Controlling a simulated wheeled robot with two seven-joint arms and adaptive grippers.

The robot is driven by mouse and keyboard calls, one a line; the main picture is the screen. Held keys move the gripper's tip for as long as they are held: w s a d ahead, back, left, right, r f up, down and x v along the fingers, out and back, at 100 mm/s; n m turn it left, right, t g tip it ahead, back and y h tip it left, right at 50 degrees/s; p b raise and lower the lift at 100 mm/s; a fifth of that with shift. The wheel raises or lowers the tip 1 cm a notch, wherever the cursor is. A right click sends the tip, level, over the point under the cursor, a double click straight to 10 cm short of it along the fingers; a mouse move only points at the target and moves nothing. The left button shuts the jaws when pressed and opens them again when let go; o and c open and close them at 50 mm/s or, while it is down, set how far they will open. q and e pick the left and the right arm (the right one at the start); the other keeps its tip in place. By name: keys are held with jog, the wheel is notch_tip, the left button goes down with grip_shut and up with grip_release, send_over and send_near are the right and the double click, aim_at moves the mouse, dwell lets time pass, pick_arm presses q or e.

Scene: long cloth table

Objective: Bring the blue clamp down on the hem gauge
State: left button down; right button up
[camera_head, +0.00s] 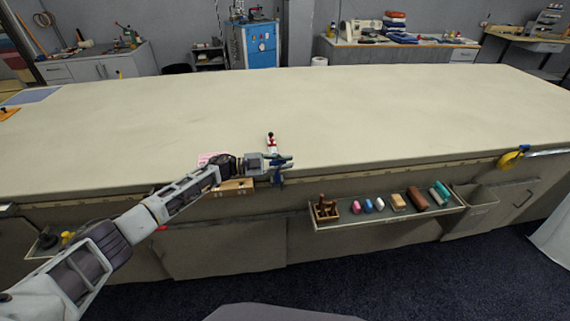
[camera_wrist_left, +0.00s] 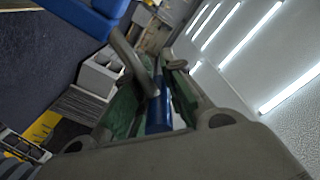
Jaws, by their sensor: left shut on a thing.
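The blue clamp (camera_head: 279,179) is at the table's front edge, partly covered by my left gripper (camera_head: 280,161). The left gripper's greenish fingers are closed around a blue part of it. In the left wrist view a blue bar (camera_wrist_left: 158,112) lies between the two fingers. I cannot make out the hem gauge for certain; it may be hidden by the gripper. A small upright red, white and dark item (camera_head: 271,142) stands on the cloth just behind the gripper. My right gripper is not in view.
The long cloth table (camera_head: 400,110) is mostly bare beyond the gripper. A pink piece (camera_head: 208,157) lies beside my left wrist. A front tray (camera_head: 385,212) holds several small items. A yellow-and-silver tool (camera_head: 512,158) is at the right edge.

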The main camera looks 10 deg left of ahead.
pick_arm(q)
jog(key=shift+w+a+r+t, duration=0.25)
jog(key=shift+w+r+t, duration=0.05)
jog(key=shift+w+r, duration=0.1)
jog(key=c, duration=1.8)
grip_release()
jog(key=o, duration=0.4)
jog(key=shift+w+f, duration=0.1)
jog(key=shift+f, duration=0.25)
jog(key=shift+a, duration=0.1)
jog(key=v, duration=1.1)
jog(key=shift+a, duration=0.4)
